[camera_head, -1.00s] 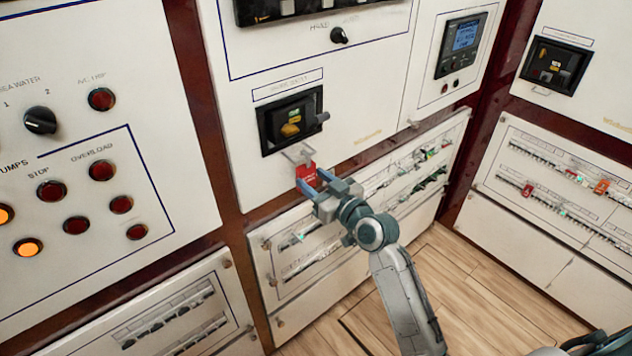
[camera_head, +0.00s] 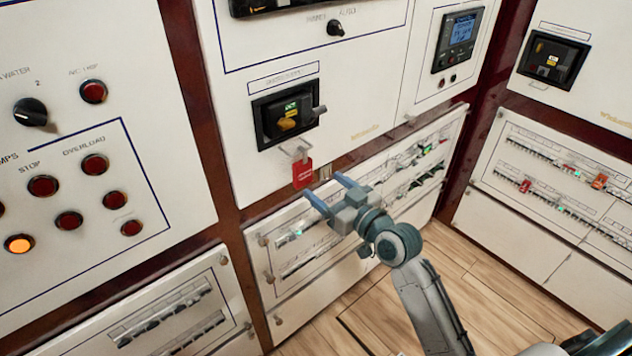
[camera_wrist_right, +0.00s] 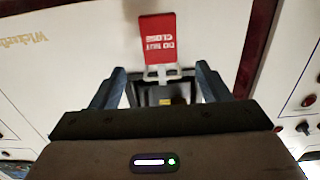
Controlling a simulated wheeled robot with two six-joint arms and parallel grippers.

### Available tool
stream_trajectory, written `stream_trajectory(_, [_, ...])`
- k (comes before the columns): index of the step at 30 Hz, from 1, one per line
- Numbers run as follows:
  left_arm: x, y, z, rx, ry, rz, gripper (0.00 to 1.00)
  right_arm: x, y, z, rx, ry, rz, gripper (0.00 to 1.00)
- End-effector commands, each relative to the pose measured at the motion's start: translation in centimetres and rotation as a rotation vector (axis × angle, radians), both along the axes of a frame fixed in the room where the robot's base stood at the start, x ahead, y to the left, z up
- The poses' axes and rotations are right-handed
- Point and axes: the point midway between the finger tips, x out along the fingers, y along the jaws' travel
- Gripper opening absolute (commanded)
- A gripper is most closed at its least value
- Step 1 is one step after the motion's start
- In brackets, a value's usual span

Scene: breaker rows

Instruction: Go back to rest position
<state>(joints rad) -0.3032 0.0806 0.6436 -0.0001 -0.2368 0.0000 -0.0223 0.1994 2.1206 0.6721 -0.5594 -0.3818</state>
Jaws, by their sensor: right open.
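My right gripper (camera_head: 327,192) is open and empty in the head view, just below and to the right of a red tag (camera_head: 302,173). The tag hangs from a pale hasp under the black breaker switch (camera_head: 288,116) on the middle panel, apart from the fingers. In the right wrist view the red tag (camera_wrist_right: 157,38) shows beyond the open fingers (camera_wrist_right: 168,85), with white lettering reading "DO NOT CLOSE" upside down. My left gripper is not in view.
The left panel (camera_head: 80,280) carries red buttons and a black knob. Rows of small breakers (camera_head: 415,165) lie low behind my right arm. A second black breaker (camera_head: 552,60) is on the right panel. Wooden floor (camera_head: 375,310) is clear below.

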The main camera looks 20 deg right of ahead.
Motion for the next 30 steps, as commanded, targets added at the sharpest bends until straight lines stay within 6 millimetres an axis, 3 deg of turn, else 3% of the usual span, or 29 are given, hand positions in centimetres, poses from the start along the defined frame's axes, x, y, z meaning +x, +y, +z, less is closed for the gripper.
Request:
stream_trajectory(3, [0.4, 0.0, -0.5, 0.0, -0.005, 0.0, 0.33, -2.3, -0.9, -0.3, -0.007, 0.001, 0.001, 0.7])
stream_trajectory(9, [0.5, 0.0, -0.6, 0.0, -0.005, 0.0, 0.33, -4.3, -1.6, -0.1, -0.003, 0.0, -0.001, 0.7])
stream_trajectory(16, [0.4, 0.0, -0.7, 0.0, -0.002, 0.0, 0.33, -4.7, -1.8, -0.2, 0.001, 0.005, -0.003, 0.7])
stream_trajectory(19, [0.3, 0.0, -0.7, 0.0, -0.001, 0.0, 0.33, -4.1, -2.5, -2.2, 0.0, 0.039, -0.024, 0.7])
stream_trajectory(23, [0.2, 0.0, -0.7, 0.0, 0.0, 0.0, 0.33, -2.7, -4.4, -9.0, -0.01, 0.152, -0.089, 0.7])
stream_trajectory(26, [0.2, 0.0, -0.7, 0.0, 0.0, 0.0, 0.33, -2.3, -6.3, -16.4, -0.024, 0.272, -0.153, 0.7])
stream_trajectory(30, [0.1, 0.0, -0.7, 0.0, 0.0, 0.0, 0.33, -3.8, -8.6, -26.9, -0.054, 0.44, -0.23, 0.7])
